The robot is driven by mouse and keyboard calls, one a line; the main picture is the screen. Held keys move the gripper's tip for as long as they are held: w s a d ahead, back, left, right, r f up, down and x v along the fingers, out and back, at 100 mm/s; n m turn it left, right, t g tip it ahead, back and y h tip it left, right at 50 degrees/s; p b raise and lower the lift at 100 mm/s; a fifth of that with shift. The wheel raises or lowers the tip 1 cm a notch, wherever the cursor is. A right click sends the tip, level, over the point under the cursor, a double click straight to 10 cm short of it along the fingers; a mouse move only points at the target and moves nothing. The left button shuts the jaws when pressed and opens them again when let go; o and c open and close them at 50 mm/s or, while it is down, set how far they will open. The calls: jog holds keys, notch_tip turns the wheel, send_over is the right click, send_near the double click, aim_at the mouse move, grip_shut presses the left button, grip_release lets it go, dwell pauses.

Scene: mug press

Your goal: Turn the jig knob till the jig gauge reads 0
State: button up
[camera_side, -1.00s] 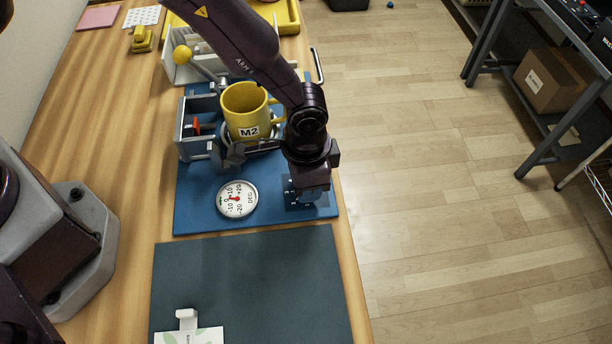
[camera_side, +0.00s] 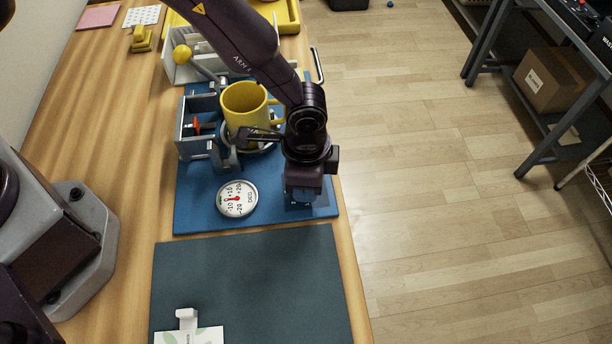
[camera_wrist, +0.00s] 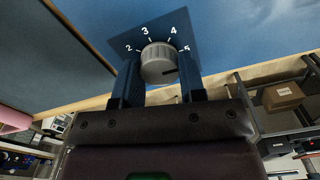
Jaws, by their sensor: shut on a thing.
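The jig knob (camera_wrist: 156,57) is a ribbed grey knob on a dark blue plate marked 2 to 5. A dark line on its face points right, just below the 5. My gripper (camera_wrist: 159,66) has one finger on each side of the knob and is shut on it. In the side view my gripper (camera_side: 303,192) is low over the board's right edge and hides the knob. The round white jig gauge (camera_side: 224,207) lies left of it, with a red needle near the 0 to +10 marks; its exact reading is too small to tell.
A yellow mug (camera_side: 243,101) stands in the jig behind the gauge, with a dark bar across its front. A yellow-balled lever (camera_side: 182,55) rises at the back left. A dark mat (camera_side: 245,280) lies in front, mostly bare. The table's edge is close on the right.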

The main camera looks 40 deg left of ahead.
jog(key=o, duration=0.9)
jog(key=shift+r, duration=0.1)
notch_tip(320, 180, up, 13)
jog(key=shift+f, duration=0.1)
jog(key=shift+s, duration=0.1)
jog(key=s+a+r+n+t, duration=0.2)
jog(key=s+a+r+n, duration=0.1)
jog(key=s+a+r, duration=0.2)
jog(key=s+a+r+n+t, duration=0.1)
jog(key=s+a+r+n, duration=0.3)
jog(key=a+r, duration=0.5)
jog(key=s+a+r+n+t, duration=0.2)
jog(key=s+a+r+n, duration=0.2)
jog(key=a, duration=0.8)
jog(key=shift+s+a+r+t, duration=0.15)
jog(key=shift+s+r+t, duration=0.15)
jog(key=shift+s+r, duration=1.1)
